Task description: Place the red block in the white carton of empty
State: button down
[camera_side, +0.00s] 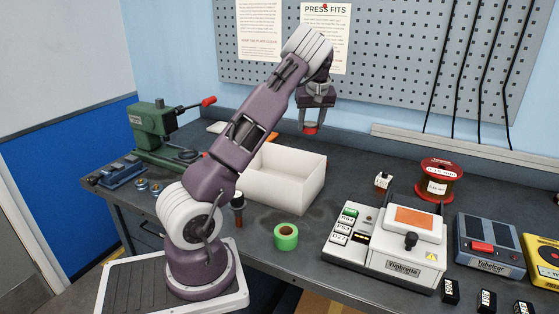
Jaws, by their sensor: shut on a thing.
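My gripper (311,126) is shut on the red block (311,130), a small red piece showing between and below its fingertips. It holds the block in the air, above the level of the white carton's rim. The white carton (295,187) stands open-topped on the grey bench, below the gripper in the picture. My arm covers the carton's left part. How far the block is from being straight over the carton is hard to tell from this one view.
A green tape roll (286,237) lies in front of the carton. A white machine (388,240), a red wire spool (438,178) and a small white block (382,180) stand to the right. A green press (158,130) is at left. A pegboard (400,60) rises behind.

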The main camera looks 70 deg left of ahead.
jog(key=s+n+g, duration=0.3)
jog(key=s+n, duration=0.4)
jog(key=s, duration=0.6)
send_near(279, 175)
jog(key=s+f, duration=0.5)
jog(key=shift+a, duration=0.4)
jog(key=shift+f, duration=0.2)
jog(key=c, duration=0.7)
grip_release()
